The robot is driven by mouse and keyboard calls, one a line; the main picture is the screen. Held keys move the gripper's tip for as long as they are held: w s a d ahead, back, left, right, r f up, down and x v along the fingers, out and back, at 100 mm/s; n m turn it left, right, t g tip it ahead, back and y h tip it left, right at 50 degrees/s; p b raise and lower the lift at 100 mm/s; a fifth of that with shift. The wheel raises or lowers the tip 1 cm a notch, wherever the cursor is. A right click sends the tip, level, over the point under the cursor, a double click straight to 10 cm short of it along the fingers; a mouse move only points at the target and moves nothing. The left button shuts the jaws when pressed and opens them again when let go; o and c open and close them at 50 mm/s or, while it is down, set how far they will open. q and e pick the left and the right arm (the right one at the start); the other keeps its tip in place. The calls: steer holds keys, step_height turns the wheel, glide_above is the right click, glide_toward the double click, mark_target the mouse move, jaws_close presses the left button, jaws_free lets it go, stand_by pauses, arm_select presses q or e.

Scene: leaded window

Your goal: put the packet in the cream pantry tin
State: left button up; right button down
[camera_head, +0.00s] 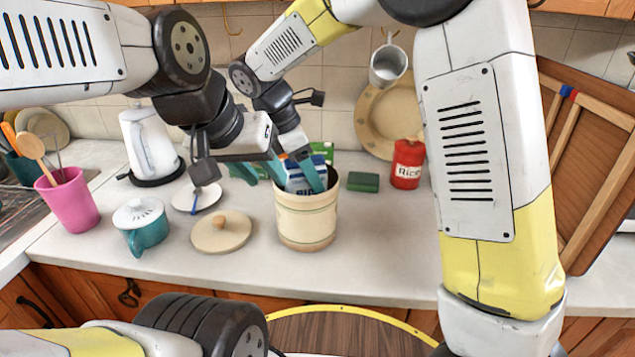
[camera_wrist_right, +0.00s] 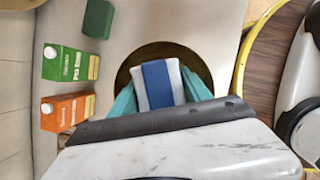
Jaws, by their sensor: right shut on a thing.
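The white and blue packet (camera_head: 297,184) is upright at the mouth of the cream pantry tin (camera_head: 306,222), with its lower part hidden behind the tin's front rim. My right gripper (camera_head: 305,177) is shut on the packet, with teal fingers on both sides of it. The right wrist view shows the packet (camera_wrist_right: 158,84) between the fingers, inside the outline of the tin's dark opening (camera_wrist_right: 133,66). I cannot tell whether it touches the bottom.
A round wooden lid (camera_head: 210,240) lies left of the tin. A teal lidded pot (camera_head: 148,237), a pink utensil cup (camera_head: 72,205) and a kettle (camera_head: 150,150) stand further left. A green block (camera_head: 363,182) and red rice canister (camera_head: 407,165) are right. Green (camera_wrist_right: 70,64) and orange (camera_wrist_right: 66,111) cartons stand behind.

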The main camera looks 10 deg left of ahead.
steer(key=shift+f, duration=2.9)
steer(key=shift+f, duration=0.15)
steer(key=shift+c, duration=2.4)
jaws_free()
